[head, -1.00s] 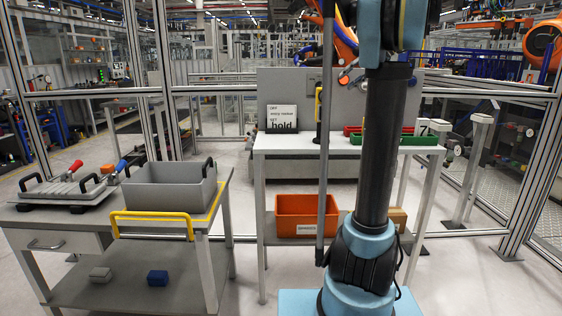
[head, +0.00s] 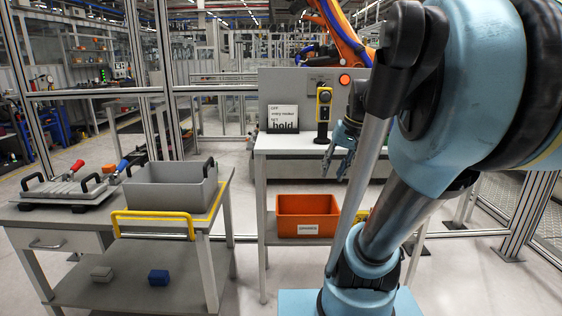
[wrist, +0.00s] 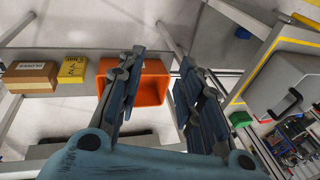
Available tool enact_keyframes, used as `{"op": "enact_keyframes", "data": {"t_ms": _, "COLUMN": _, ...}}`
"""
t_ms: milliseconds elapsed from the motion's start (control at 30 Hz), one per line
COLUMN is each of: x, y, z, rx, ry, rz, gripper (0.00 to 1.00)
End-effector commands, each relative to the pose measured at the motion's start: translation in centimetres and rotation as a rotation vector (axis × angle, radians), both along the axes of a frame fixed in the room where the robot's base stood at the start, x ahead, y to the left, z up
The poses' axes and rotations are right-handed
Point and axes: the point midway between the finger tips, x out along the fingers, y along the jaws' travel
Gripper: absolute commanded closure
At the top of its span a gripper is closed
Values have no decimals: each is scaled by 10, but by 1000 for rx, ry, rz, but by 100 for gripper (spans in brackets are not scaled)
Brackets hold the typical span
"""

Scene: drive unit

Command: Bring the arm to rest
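My arm leans to the right in the head view, with its large upper joint close to the camera. My gripper (head: 345,145) hangs in front of the white table (head: 285,146), partly hidden behind my arm. In the wrist view my gripper (wrist: 161,58) has its two fingers spread apart with nothing held between them. The orange bin (wrist: 152,90) lies beyond and below the fingers. It also shows in the head view (head: 290,205), on the lower shelf, with no contact from my gripper visible.
A grey bin (head: 168,192) and a tray with handles (head: 62,190) stand on the cart at left. A yellow-and-black post device (head: 323,112) stands on the table. A cardboard box (wrist: 30,80) and a yellow box (wrist: 72,68) lie beside the orange bin. Fence posts stand around.

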Motion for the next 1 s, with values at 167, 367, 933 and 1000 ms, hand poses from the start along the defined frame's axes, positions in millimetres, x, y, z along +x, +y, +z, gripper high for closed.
{"op": "enact_keyframes", "data": {"t_ms": 167, "x": -50, "y": -3, "z": -63, "rx": -110, "ry": -5, "rz": 26, "gripper": 67}}
{"op": "enact_keyframes", "data": {"t_ms": 367, "x": -90, "y": -14, "z": -122, "rx": -218, "ry": -20, "rz": 49, "gripper": 67}}
{"op": "enact_keyframes", "data": {"t_ms": 933, "x": -111, "y": -24, "z": -156, "rx": -281, "ry": -32, "rz": 61, "gripper": 67}}
{"op": "enact_keyframes", "data": {"t_ms": 1000, "x": -111, "y": -24, "z": -156, "rx": -281, "ry": -32, "rz": 61, "gripper": 67}}
